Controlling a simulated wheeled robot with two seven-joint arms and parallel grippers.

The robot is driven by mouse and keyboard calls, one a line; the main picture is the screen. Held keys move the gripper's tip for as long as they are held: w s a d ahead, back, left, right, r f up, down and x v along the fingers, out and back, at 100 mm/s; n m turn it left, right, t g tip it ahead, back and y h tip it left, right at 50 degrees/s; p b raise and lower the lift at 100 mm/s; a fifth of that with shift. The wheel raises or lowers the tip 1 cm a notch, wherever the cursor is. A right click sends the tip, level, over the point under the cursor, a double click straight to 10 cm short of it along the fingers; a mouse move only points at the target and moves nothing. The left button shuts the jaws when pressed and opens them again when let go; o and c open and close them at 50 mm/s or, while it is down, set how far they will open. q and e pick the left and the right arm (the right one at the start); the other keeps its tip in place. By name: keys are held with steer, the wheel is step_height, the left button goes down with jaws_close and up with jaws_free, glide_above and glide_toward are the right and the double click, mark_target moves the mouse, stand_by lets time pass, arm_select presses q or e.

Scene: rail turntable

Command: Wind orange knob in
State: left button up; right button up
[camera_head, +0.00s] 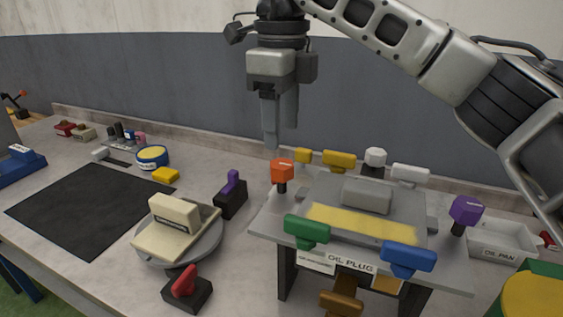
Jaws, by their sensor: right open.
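The orange knob (282,172) is a small faceted head on a dark stem, standing upright at the left back corner of a raised grey stand (262,226). My right gripper (272,153) points straight down just above and behind the knob in the picture, with its fingertips near the knob's top. The jaws are open and seen nearly edge-on, with nothing between them. Whether a fingertip touches the knob cannot be told. My left gripper is not in view.
A turntable with a beige block (175,213), a purple-handled switch (232,192) and a black mat (85,207) lie left.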

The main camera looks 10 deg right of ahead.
mark_target(282, 163)
step_height(282, 163, down, 6)
steer(key=shift+f+p, duration=0.15)
steer(key=shift+p, duration=0.15)
steer(key=c, duration=1)
